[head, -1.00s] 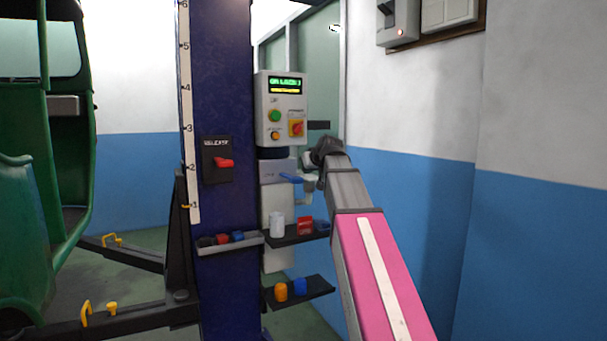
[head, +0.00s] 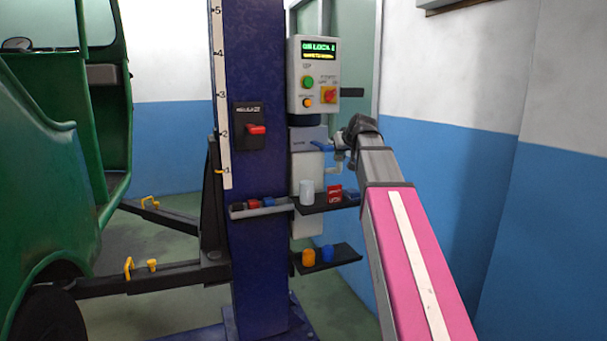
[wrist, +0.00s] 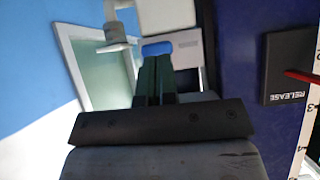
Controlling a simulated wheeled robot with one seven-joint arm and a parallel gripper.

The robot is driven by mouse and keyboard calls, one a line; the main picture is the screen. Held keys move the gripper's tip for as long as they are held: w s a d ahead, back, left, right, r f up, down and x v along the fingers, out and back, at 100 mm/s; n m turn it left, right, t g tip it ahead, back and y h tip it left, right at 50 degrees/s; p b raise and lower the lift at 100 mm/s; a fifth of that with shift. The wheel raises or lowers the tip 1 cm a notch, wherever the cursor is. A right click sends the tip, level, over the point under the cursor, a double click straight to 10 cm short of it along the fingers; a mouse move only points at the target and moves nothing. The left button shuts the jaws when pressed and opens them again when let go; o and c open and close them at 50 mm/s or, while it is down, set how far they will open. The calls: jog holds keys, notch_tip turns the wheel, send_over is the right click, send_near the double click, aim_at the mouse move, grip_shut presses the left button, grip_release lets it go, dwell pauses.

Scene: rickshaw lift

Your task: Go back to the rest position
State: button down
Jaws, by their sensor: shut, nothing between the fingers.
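My arm reaches from the lower right of the head view toward the control side of the blue lift column (head: 255,150). My gripper (wrist: 155,65) shows in the wrist view with its two dark green fingers together and nothing between them. In that view a blue handle (wrist: 157,49) appears just beyond the fingertips; I cannot tell whether they touch. The same blue handle (head: 322,146) shows in the head view below the control box (head: 314,78). In the head view the fingers are too small and hidden to make out.
A red release lever (head: 257,129) sits on the column. Small shelves hold a white cup (head: 307,192), a red block (head: 335,194) and orange (head: 308,257) and blue (head: 328,253) pieces. A green rickshaw (head: 60,190) stands left beside the lift arm (head: 150,280). A wall is at right.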

jog(key=s+f+m+g+h, duration=0.1)
jog(key=s+f+g, duration=0.25)
jog(key=f, duration=1.45)
jog(key=s+f+g, duration=0.2)
jog(key=s+f, duration=0.6)
jog(key=f, duration=0.3)
jog(key=s+f+m+g+h, duration=0.1)
jog(key=s+f+g, duration=0.1)
jog(key=s+f, duration=0.6)
jog(key=s+a+f+m+g+h, duration=0.1)
jog(key=s+f+g, duration=0.2)
jog(key=s+f, duration=0.4)
notch_tip(320, 180, down, 7)
jog(key=shift+s+f, duration=0.15)
jog(key=shift+s, duration=0.25)
